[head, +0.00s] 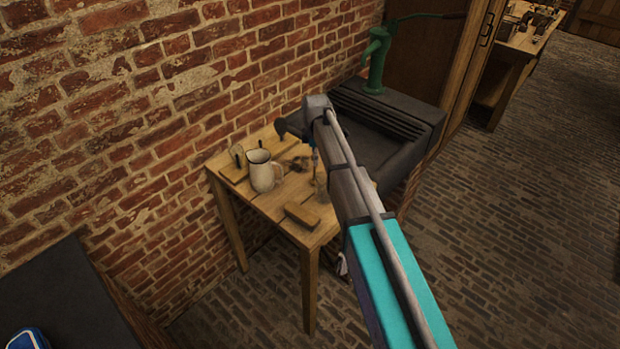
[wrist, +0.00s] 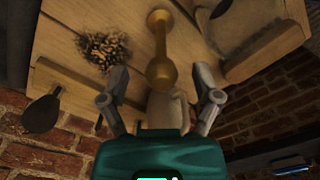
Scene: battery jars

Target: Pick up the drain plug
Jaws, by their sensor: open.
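A brass piece with a round knob, a thin stem and a round far end, which I take to be the drain plug (wrist: 160,45), shows over the wooden table (wrist: 75,18) in the wrist view. My gripper (wrist: 161,73) is open, one finger on each side of the knob end, with gaps between. Nothing is visibly held. A pale greyish object (wrist: 168,109) shows behind the fingers; I cannot tell what it is. In the head view, the plug cannot be made out and my arm hides most of the gripper over the small table (head: 282,207).
A wooden block (head: 310,215) lies near the front edge. A dark sink (head: 386,142) with a green pump (head: 376,60) stands right; a brick wall (head: 130,130) runs behind.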

